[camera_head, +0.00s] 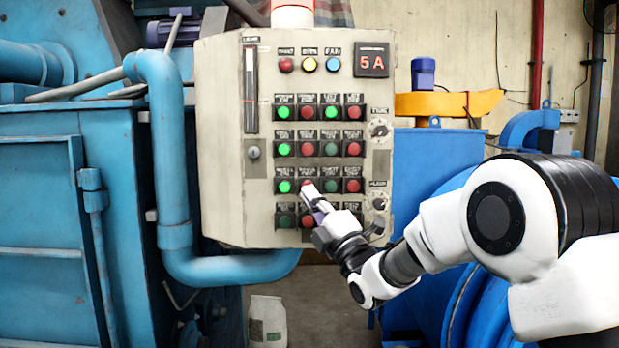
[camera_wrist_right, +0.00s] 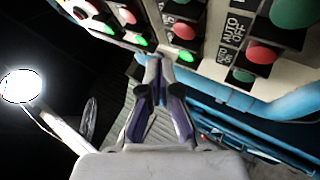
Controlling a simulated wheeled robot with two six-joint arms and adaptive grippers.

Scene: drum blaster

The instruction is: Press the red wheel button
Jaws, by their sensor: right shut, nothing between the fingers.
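The control panel (camera_head: 220,130) is a beige box with rows of green and red push buttons. The small labels are too blurred to tell which one reads wheel. My right gripper is shut and empty, its tips at or just in front of that button; I cannot tell whether they touch. In the right wrist view, the closed fingers (camera_wrist_right: 160,62) point toward the panel's buttons. My left gripper is not in view.
A blue pipe (camera_head: 172,170) runs along the panel's left side and bends below it. Dials (camera_head: 379,129) and a red "5A" display (camera_head: 372,62) are on the panel's right. Blue machinery (camera_head: 430,165) stands behind my right arm. A white sack (camera_head: 267,322) is on the floor.

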